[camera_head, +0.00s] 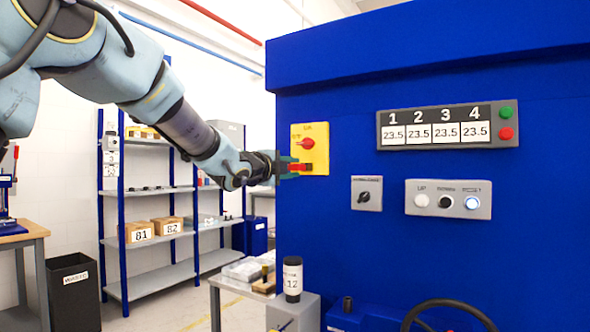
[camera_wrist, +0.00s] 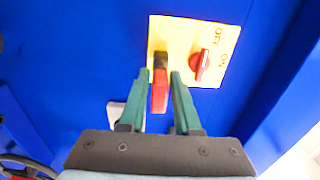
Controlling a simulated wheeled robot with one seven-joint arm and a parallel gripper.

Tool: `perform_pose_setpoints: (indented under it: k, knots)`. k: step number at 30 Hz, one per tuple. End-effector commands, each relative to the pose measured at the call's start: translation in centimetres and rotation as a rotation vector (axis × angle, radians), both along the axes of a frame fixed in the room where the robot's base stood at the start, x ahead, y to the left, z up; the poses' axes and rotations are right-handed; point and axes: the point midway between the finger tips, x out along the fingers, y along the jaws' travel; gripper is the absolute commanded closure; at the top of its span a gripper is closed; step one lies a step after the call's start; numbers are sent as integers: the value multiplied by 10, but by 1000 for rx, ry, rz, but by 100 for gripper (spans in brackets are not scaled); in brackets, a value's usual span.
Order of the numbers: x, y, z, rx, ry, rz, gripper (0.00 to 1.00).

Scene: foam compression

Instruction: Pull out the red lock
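The red lock (camera_head: 302,167) sits low on a yellow switch plate (camera_head: 322,150) on the front of the blue machine. In the wrist view the lock (camera_wrist: 160,92) is a red block below a dark piece on the yellow plate (camera_wrist: 182,40). My gripper (camera_head: 287,167) is at the plate. In the wrist view its green fingers (camera_wrist: 160,78) stand on both sides of the lock, with narrow gaps visible, so it looks open around it. A red rotary switch (camera_head: 306,143) is above the lock; in the wrist view this switch (camera_wrist: 201,65) shows beside OFF and ON labels.
The blue machine (camera_head: 330,240) fills the right side. It carries a numbered display panel (camera_head: 447,125), a small black knob box (camera_head: 366,193) and a button box (camera_head: 448,199). A bottle marked 12 (camera_head: 292,280) and a handwheel (camera_head: 450,305) are below. Shelves (camera_head: 150,190) stand behind my arm.

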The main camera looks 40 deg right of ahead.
Motion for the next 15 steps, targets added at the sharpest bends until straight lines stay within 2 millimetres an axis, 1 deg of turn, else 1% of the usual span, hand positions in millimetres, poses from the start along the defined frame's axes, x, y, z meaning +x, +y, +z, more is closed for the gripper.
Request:
perform_pose_setpoints:
  k: [1,6,8,15]
  knots:
    - [0,0,0,0,0,0,75]
    - [0,0,0,0,0,0,94]
    - [0,0,0,0,0,0,100]
    - [0,0,0,0,0,0,100]
